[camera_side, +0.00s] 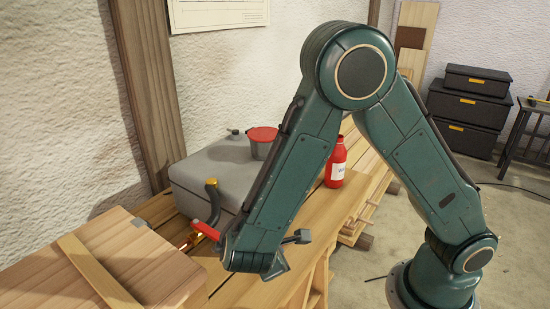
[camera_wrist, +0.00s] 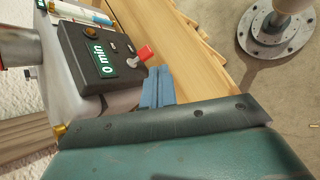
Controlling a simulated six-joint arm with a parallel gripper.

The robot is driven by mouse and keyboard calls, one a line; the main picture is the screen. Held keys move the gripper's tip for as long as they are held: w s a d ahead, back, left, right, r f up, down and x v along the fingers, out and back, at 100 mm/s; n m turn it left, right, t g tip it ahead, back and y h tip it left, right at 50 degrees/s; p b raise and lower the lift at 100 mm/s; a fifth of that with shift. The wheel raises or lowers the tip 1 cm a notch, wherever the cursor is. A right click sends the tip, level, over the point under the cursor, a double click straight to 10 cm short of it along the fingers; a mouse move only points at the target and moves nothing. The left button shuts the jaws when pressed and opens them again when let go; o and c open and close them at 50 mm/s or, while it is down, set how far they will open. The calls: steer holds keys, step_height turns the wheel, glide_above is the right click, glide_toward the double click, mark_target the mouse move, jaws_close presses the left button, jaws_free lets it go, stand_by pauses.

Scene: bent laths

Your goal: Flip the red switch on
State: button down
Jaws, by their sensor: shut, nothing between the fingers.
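The red switch (camera_wrist: 145,52) sticks out from the edge of a black panel (camera_wrist: 92,50) marked "0 min" in the wrist view. The panel is on the front of a grey box, whose bare top shows in the side view (camera_side: 195,168). My gripper (camera_wrist: 160,68) shows as two blue fingers held together, with nothing between them. Its tips are just below and right of the red switch in the wrist picture. I cannot tell whether they touch it. In the side view my arm hides the switch and the fingers.
A pot with a red lid (camera_side: 262,140) stands on the grey box. A red bottle (camera_side: 336,162) stands on the wooden bench (camera_side: 325,208) to the right. A red-handled fitting (camera_side: 206,230) and a wooden chest (camera_side: 125,258) are at left. Black cases (camera_side: 470,95) stand farther back.

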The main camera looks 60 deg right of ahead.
steer(key=shift+w+a+f+n+t+h, duration=0.25)
steer(key=shift+w+f+n+t+h, duration=0.1)
steer(key=shift+f+n, duration=0.3)
steer(key=shift+w+a+f+n+t+h, duration=0.3)
steer(key=shift+w+f+n, duration=0.15)
steer(key=shift+n, duration=0.35)
steer(key=shift+w+a+f+n+t+h, duration=0.25)
steer(key=shift+w+f+n+t+h, duration=0.1)
steer(key=shift+f+n, duration=0.3)
steer(key=shift+d, duration=0.1)
steer(key=shift+x, duration=4.9)
